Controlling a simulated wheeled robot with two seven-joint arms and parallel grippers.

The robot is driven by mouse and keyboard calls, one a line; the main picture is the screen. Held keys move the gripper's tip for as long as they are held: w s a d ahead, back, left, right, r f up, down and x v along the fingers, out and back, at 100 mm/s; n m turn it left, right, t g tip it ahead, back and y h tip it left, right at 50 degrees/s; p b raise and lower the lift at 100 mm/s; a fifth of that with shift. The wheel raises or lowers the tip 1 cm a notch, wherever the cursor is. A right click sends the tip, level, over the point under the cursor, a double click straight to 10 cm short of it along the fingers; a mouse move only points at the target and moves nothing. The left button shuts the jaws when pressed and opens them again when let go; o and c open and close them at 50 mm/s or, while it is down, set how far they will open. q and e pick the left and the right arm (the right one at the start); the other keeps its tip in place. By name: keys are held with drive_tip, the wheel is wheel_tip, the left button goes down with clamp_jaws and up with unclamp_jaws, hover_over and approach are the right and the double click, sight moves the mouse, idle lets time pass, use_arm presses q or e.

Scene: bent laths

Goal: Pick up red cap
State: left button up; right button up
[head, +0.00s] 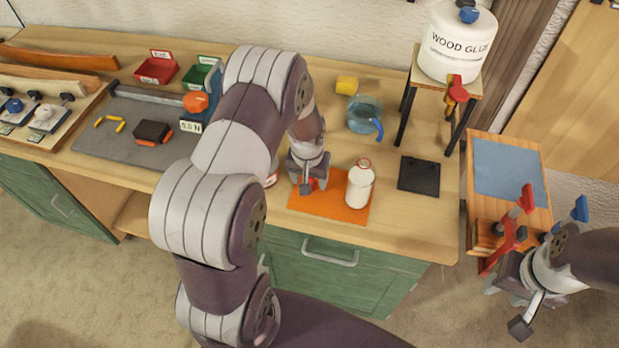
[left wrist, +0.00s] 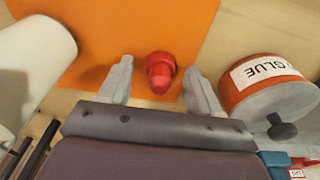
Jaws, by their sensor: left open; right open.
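The red cap (left wrist: 161,72) stands on the orange mat (left wrist: 130,30) in the left wrist view, near the mat's edge. It has a wide base and a narrower nozzle. My left gripper (left wrist: 160,88) is open, with one finger on each side of the cap and clear gaps between. In the head view my left gripper (head: 309,186) is low over the left part of the orange mat (head: 330,206), and a bit of red shows at its fingers. My right gripper (head: 507,305) is open and empty at the lower right, off the bench.
A white bottle (head: 360,184) stands on the mat beside my left gripper. A red-and-white glue tin (left wrist: 268,88) is close on its other side. A black pad (head: 419,176), a blue-grey jug (head: 364,114) and a wood glue tub (head: 457,42) on a stand are nearby.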

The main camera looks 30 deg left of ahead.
use_arm(q)
drive_tip(key=shift+w+f, duration=0.1)
drive_tip(key=shift+f, duration=0.1)
drive_tip(key=c, duration=1.1)
